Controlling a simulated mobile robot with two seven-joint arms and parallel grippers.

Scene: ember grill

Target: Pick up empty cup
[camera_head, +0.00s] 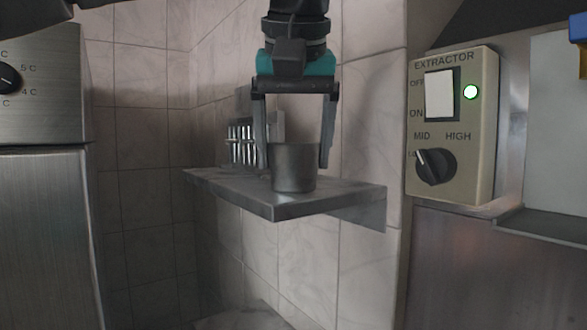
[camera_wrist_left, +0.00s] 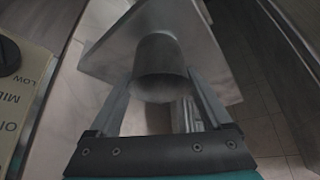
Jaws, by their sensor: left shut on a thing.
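The empty cup (camera_head: 294,168) is a plain grey metal cup. It is upright at the shelf (camera_head: 275,205) in the head view; I cannot tell whether its base touches the shelf. My left gripper (camera_head: 296,155) comes down from above with one finger on each side of the cup and is shut on it. In the left wrist view the cup (camera_wrist_left: 158,68) sits between the two fingers of my left gripper (camera_wrist_left: 160,85), its dark opening facing the camera. My right gripper is not in view.
A slotted metal holder (camera_head: 241,143) stands behind the cup, by the tiled wall. An extractor control box (camera_head: 452,125) with a green light is to the right. A steel cabinet (camera_head: 45,230) stands at the left. The shelf's front right part is clear.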

